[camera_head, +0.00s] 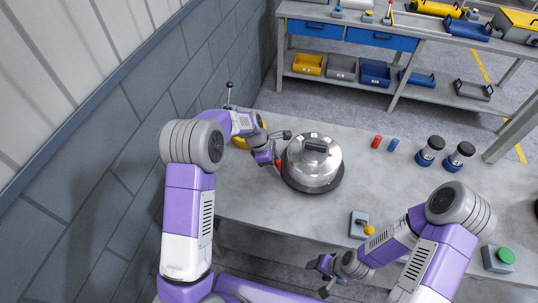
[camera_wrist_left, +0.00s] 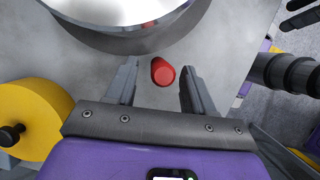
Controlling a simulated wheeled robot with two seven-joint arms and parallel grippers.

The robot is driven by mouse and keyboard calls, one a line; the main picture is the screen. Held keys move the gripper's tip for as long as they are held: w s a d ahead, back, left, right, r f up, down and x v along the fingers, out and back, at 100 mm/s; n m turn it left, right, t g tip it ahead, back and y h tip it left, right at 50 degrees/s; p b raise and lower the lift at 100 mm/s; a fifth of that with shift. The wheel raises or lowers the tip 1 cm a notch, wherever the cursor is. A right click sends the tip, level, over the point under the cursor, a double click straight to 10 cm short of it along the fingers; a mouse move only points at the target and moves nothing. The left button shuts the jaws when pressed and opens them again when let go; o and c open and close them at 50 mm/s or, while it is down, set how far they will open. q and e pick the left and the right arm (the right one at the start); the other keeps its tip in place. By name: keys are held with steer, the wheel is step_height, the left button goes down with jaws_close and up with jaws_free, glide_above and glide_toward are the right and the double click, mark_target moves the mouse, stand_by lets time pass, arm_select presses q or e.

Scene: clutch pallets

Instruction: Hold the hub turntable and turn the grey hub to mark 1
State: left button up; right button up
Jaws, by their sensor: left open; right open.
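The hub turntable (camera_head: 288,181) is a dark round base on the grey table. A shiny silver-grey hub (camera_head: 318,171) sits on it, with a dark grip bar (camera_head: 316,146) on top. Its marks are too small to read. My left gripper (camera_head: 277,148) is open at the hub's left side. My right gripper (camera_head: 324,278) is open and empty near the table's front edge, away from the turntable.
A yellow-knobbed lever box (camera_head: 359,225) and a green button box (camera_head: 498,259) are nearer. A yellow round thing (camera_wrist_left: 30,118) is beside my left gripper. A wall rises at left.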

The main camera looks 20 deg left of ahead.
arm_select(q)
steer(key=shift+x, duration=1.3)
steer(key=shift+c, duration=0.3)
jaws_close()
